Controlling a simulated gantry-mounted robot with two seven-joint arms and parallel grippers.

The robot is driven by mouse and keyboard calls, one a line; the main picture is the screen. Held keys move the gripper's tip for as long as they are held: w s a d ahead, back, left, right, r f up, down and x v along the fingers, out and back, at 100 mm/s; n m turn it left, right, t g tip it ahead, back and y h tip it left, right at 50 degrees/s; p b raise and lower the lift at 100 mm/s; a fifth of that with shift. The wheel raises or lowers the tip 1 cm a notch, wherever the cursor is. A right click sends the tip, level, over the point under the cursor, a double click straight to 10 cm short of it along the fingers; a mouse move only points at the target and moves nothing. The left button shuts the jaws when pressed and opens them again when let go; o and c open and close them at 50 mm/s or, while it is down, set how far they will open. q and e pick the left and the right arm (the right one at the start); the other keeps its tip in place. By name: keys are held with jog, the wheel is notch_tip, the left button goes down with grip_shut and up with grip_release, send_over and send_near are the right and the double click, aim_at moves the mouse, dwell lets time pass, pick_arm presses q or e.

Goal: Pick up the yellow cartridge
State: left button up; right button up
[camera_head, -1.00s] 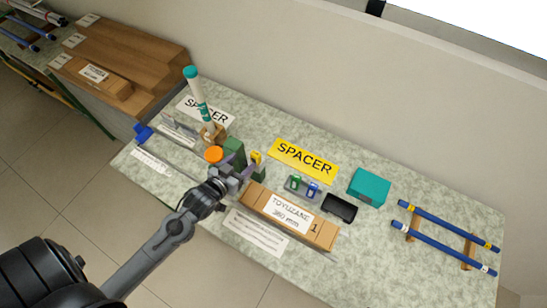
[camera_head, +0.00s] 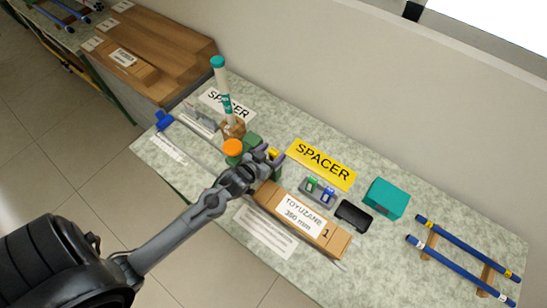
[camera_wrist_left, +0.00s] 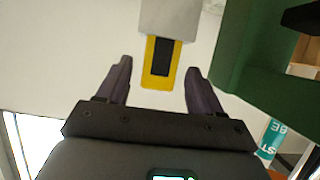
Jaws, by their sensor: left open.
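The yellow cartridge (camera_wrist_left: 147,82) shows in the left wrist view as a yellow end with a dark middle, joined to a pale grey block. In the head view only a small yellow part (camera_head: 273,153) shows, partly hidden by my gripper. My left gripper (camera_wrist_left: 159,70) is open, with one dark purple finger on each side of the yellow end and a visible gap on both sides. In the head view the left gripper (camera_head: 269,157) is at the yellow part, beside the green block. My right gripper is in neither view.
A green block (camera_wrist_left: 245,60) stands close to the right finger. An orange round cap (camera_head: 233,147) and a teal-topped tube (camera_head: 221,80) stand nearby. A cardboard box (camera_head: 300,220) lies in front. A yellow SPACER sign (camera_head: 321,164) and teal box (camera_head: 386,198) are to the right.

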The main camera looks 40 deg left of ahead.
pick_arm(q)
jog(key=shift+x, duration=1.55)
jog(key=shift+d, duration=0.15)
jog(key=c, duration=1.1)
jog(key=shift+o, duration=0.2)
jog(key=shift+r, duration=0.1)
